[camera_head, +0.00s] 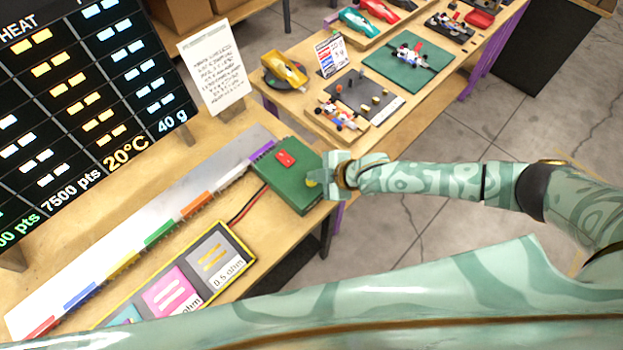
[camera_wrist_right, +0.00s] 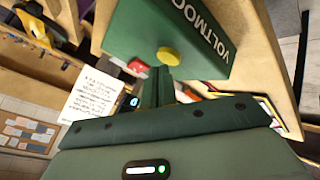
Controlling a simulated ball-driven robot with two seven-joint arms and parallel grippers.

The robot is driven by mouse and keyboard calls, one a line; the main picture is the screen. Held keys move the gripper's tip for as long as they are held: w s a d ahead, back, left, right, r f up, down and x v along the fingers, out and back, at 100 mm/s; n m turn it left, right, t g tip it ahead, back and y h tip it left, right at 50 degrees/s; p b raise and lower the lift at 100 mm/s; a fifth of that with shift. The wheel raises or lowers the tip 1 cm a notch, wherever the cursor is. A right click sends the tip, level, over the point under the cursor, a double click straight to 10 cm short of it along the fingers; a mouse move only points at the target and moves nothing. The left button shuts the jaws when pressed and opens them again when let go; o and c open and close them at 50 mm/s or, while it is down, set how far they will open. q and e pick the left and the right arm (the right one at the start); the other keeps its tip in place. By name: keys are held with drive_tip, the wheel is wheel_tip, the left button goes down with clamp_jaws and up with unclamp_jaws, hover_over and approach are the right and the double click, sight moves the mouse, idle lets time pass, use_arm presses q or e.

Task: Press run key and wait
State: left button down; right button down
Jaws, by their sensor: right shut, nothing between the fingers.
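A green box (camera_head: 292,190) stands at the right end of the bench. In the right wrist view (camera_wrist_right: 135,40) its face bears the letters "VOLTMO", cut off by the edge. It carries a red key (camera_head: 285,158), also in the right wrist view (camera_wrist_right: 137,66), and a round yellow button (camera_wrist_right: 168,56). No "run" label is legible. My right gripper (camera_head: 318,178) is shut and empty, at the box's right side beside the yellow button. In the right wrist view its fingertips (camera_wrist_right: 158,76) point at the button's lower edge; I cannot tell whether they touch. My left gripper is not in view.
A long pale track (camera_head: 130,240) with coloured blocks runs along the bench. A resistor panel (camera_head: 213,258) lies in front, wired to the box. A paper notice (camera_head: 214,68) and a dark scoreboard (camera_head: 85,90) stand behind.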

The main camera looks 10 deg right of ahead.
drive_tip(key=shift+f, duration=0.45)
idle(0.5)
drive_tip(key=shift+r, duration=0.1)
drive_tip(key=shift+r+p, duration=0.75)
drive_tip(key=shift+r, duration=0.05)
wheel_tip(320, 180, up, 5)
drive_tip(key=p, duration=0.5)
idle(0.3)
idle(0.5)
